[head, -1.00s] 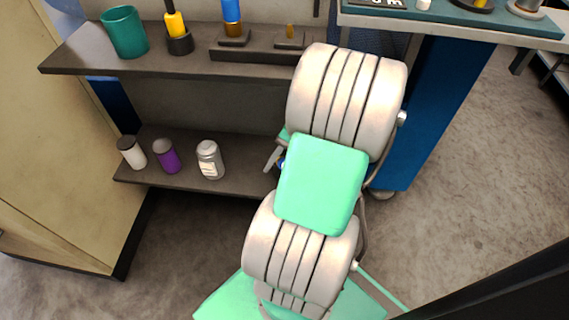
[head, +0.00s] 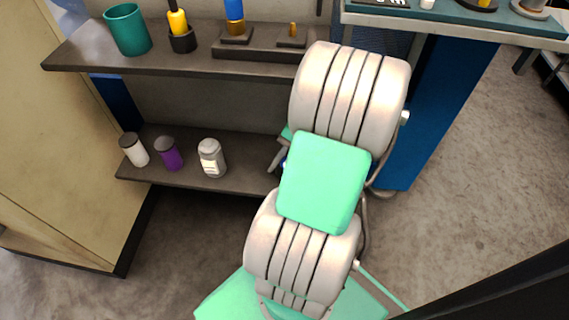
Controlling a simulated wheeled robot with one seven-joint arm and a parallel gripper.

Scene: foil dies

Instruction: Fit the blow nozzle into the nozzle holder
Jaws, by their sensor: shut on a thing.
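My gripper (head: 279,156) shows only as a grey finger and a bit of green at the left edge of my arm, in front of the lower shelf. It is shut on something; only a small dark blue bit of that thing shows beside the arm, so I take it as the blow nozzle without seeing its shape. On the upper shelf a dark block (head: 262,43) has two raised seats: a blue piece with a brass-coloured base (head: 235,12) stands in the left one, a small orange peg (head: 293,29) in the right. I cannot tell which part is the nozzle holder.
The upper shelf (head: 85,52) also bears a green cup (head: 128,30) and a yellow-handled tool (head: 178,20) in a black cup. Several small jars, one purple (head: 168,154), stand on the lower shelf (head: 190,178). A blue-sided bench (head: 435,110) stands at right.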

